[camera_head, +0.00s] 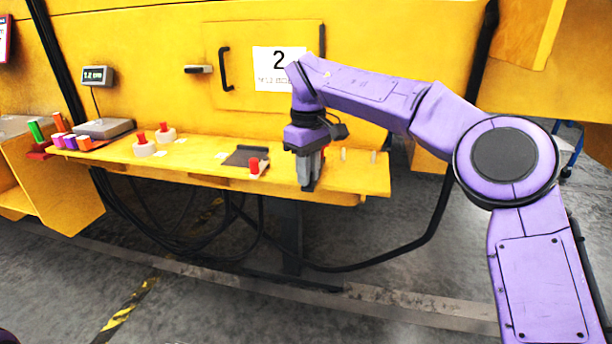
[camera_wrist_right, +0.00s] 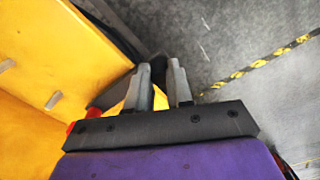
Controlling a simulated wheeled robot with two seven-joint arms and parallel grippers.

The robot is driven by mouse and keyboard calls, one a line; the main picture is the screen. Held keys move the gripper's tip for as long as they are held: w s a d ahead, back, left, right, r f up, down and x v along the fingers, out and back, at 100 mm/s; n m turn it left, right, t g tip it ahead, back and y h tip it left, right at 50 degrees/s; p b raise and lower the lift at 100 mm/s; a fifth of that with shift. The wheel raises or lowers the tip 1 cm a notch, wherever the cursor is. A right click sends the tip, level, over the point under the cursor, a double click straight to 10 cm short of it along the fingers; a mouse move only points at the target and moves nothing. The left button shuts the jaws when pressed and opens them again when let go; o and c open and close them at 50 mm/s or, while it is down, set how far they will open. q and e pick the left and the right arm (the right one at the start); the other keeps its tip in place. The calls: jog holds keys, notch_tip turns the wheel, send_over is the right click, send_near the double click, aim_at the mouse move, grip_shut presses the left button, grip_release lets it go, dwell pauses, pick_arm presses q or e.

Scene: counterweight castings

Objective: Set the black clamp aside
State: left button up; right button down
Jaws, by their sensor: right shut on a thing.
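My right gripper (camera_head: 310,184) points down over the right part of the yellow shelf (camera_head: 345,180), close to its front edge. In the right wrist view, its two grey fingers (camera_wrist_right: 164,78) are shut on a dark thing. I take this to be the black clamp (camera_wrist_right: 157,66); only a small part shows between the fingertips, and its full shape is hidden. In the head view the fingers and arm cover most of it, and I cannot tell whether it touches the shelf. My left gripper is not in view.
Left of the gripper lie a dark flat piece (camera_head: 243,155) and a red-topped piece (camera_head: 254,167). Two pale pegs (camera_head: 373,156) stand to the right. Farther left are red-topped white discs (camera_head: 144,146), a scale (camera_head: 104,128) and several coloured cylinders (camera_head: 68,142). Cables hang below the shelf.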

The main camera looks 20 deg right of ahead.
dwell(0.3)
jog(key=c, duration=1.2)
grip_release()
jog(key=shift+o, duration=0.9)
jog(key=shift+w+a, duration=0.1)
jog(key=shift+a, duration=0.05)
jog(key=shift+r, duration=0.15)
notch_tip(320, 180, up, 10)
jog(key=p, duration=0.4)
jog(key=shift+r, duration=0.1)
